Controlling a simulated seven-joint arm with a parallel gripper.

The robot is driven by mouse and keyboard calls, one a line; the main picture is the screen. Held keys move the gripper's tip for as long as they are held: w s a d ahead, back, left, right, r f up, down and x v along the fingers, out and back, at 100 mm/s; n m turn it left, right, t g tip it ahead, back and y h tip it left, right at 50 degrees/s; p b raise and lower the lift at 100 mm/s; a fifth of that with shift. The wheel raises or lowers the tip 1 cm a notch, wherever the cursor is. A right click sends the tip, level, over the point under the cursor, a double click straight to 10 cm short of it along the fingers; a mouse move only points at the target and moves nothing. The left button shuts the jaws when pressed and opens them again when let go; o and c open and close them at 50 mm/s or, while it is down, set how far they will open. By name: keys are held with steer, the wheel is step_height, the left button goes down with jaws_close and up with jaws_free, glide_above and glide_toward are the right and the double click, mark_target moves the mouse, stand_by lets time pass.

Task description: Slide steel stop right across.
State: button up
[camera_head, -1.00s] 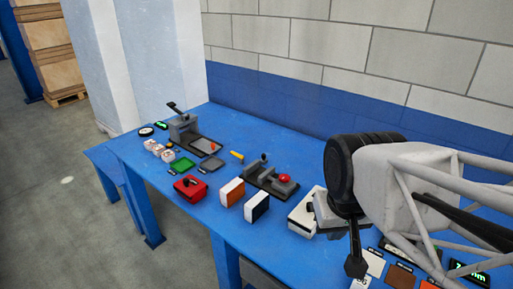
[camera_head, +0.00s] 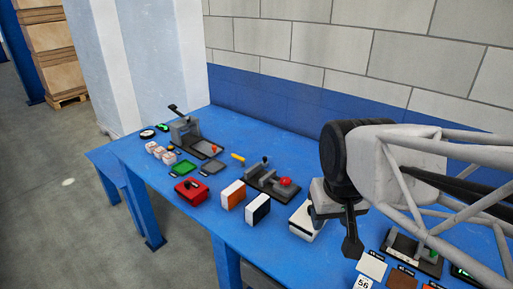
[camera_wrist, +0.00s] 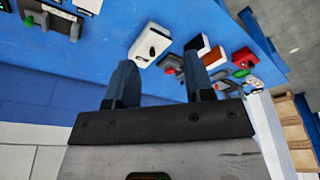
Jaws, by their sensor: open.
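I cannot tell for certain which part is the steel stop. A dark grey fixture with an upright post and a red knob (camera_head: 270,178) stands mid-table. Another grey fixture with a green part (camera_head: 412,250) stands at the right, partly behind my arm; a fixture also shows at the top left of the wrist view (camera_wrist: 47,18). My gripper (camera_wrist: 161,80) is open and empty, its two dark fingers apart. In the head view it hangs above the table, beside the white box (camera_head: 306,221) and left of the right fixture.
Orange-and-white (camera_head: 232,194) and black-and-white (camera_head: 257,208) blocks stand left of the white box. A red box (camera_head: 190,190), a green tray (camera_head: 181,167) and a lever press (camera_head: 185,130) sit farther left. Flat sample plates (camera_head: 372,267) lie at the front right. A wall runs behind the table.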

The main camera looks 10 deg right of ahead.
steer(key=w+r+n, duration=0.2)
steer(key=w+r, duration=0.1)
steer(key=w, duration=1.4)
steer(key=n+g, duration=0.3)
steer(key=n, duration=0.1)
glide_above(265, 157)
steer(key=f, duration=2.4)
steer(key=shift+s+f, duration=0.2)
steer(key=shift+f, duration=0.15)
steer(key=shift+w+f, duration=0.3)
steer(key=shift+f, duration=0.1)
steer(key=shift+f, duration=3.85)
